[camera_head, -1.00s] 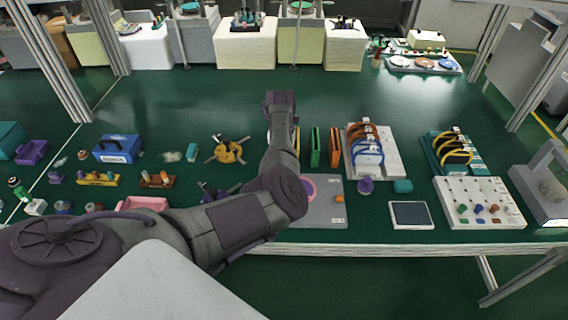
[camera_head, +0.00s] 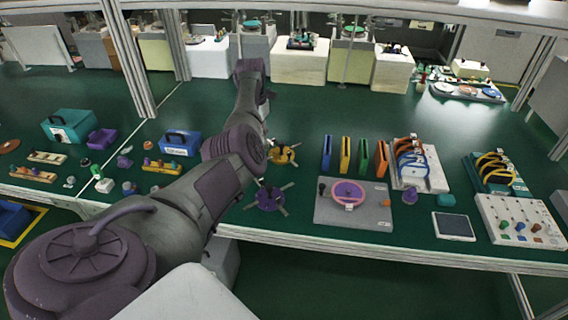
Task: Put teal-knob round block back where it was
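I cannot single out the teal-knob round block with certainty. Small knobbed pieces stand at the left of the green bench, among them a piece with a green top (camera_head: 85,162) and a white block with a green top (camera_head: 104,185). Knobbed racks stand near them: a pale rack (camera_head: 47,157), an orange-brown rack (camera_head: 32,174) and a yellow rack (camera_head: 162,167). My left arm crosses the picture from the lower left and reaches up over the bench. Its gripper fingers do not show, so I cannot see whether it holds anything. My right gripper is out of view.
A teal toolbox (camera_head: 69,124), a purple bin (camera_head: 102,139) and a blue box (camera_head: 180,144) stand at the left. A grey plate (camera_head: 330,213) carries a pink disc. Upright coloured holders (camera_head: 361,157) stand behind it. The rear middle of the bench is clear.

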